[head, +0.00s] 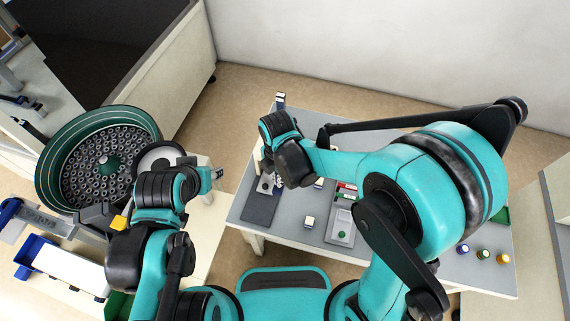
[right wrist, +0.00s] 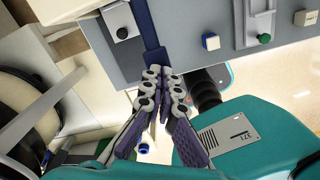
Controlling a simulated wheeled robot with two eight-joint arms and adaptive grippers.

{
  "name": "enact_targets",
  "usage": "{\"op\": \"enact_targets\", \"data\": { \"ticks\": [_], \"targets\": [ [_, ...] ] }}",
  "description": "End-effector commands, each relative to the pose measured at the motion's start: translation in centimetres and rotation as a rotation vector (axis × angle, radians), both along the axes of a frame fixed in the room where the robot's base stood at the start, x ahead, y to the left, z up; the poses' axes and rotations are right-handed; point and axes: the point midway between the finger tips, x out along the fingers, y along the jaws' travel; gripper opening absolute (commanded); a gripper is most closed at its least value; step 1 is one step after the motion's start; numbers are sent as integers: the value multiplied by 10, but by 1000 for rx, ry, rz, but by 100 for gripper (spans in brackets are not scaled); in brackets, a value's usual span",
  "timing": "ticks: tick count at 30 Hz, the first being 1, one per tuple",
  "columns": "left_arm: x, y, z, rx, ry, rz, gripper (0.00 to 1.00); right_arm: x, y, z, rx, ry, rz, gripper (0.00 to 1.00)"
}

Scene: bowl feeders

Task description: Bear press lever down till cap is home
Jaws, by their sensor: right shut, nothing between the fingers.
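My right gripper (right wrist: 165,82) is shut and empty in the right wrist view. Its fingertips are at the near end of a dark blue bar (right wrist: 147,25), which looks like the press lever; I cannot tell whether they touch it. A grey block with a round black knob (right wrist: 121,32) stands left of the bar. In the head view my right wrist hides most of the press and my right fingertips. I cannot make out the cap. My left gripper (head: 214,174) is small and partly hidden behind its wrist, left of the table, and its opening is unclear.
The grey table (head: 285,235) carries a dark mat (head: 260,208), a cream block (head: 309,222) and a parts tray (head: 341,229). Several coloured pegs (head: 482,254) stand at the right. A green bowl feeder (head: 48,180) stands at the left, close to my left arm.

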Motion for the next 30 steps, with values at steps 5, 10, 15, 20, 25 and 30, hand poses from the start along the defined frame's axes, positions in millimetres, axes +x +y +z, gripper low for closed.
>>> {"op": "enact_targets", "data": {
  "ticks": [5,10,15,20,25,30],
  "targets": [
    [0,0,-8,0,0,0,41,-2,1,-9,0,0,0,0],
    [0,0,-14,0,0,0,41,-4,1,-15,0,0,0,0],
    [0,0,-20,0,0,0,41,-6,2,-22,0,0,0,0],
    [0,0,-23,0,0,0,41,-7,2,-24,0,0,0,0],
    [0,0,-22,0,0,0,41,-7,2,-24,0,0,0,0],
    [0,0,-23,0,0,0,41,-7,2,-25,0,0,0,0]
  ]
}}
